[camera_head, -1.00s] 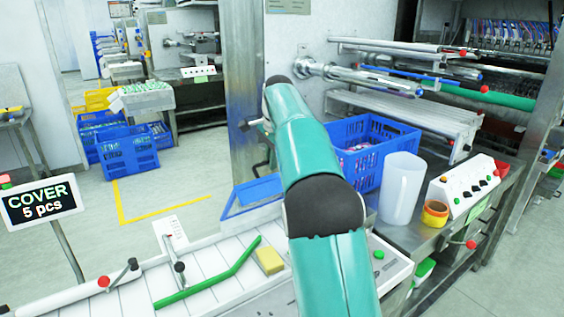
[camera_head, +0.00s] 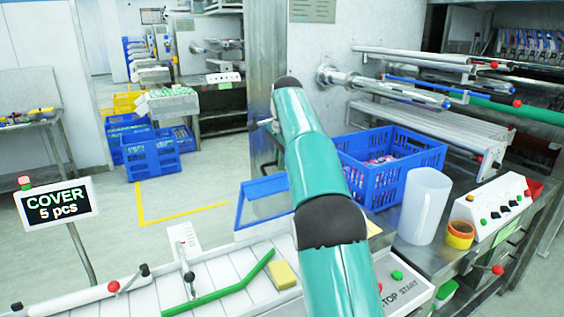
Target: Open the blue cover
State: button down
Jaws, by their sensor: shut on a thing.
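The blue cover (camera_head: 239,207) is a blue-framed clear panel at the back edge of the white slatted machine bed, left of my arm. It stands tilted up, with its top edge raised and its right part hidden behind my teal arm. My gripper is not visible; my arm's own links hide that area, so its contact with the cover cannot be seen.
A blue crate (camera_head: 400,190), a clear beaker (camera_head: 424,205), an orange tape roll (camera_head: 460,235) and a white button box (camera_head: 492,208) stand right of my arm. A green bar (camera_head: 220,290) and yellow block (camera_head: 283,275) lie on the white bed. A COVER sign (camera_head: 60,205) stands left.

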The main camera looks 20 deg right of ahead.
jog(key=shift+w+a+r, duration=0.15)
jog(key=shift+w, duration=0.1)
dwell(0.4)
jog(key=c, duration=1.5)
grip_release()
jog(key=shift+s, duration=0.1)
jog(key=shift+r, duration=1.4)
jog(key=s+r, duration=0.3)
jog(key=s, duration=0.1)
jog(key=s+a+r, duration=0.1)
jog(key=s+r, duration=0.2)
jog(key=s, duration=0.2)
jog(key=s+a+r, duration=0.1)
jog(key=s+r, duration=0.3)
jog(key=shift+s+a, duration=0.1)
jog(key=shift+s, duration=0.25)
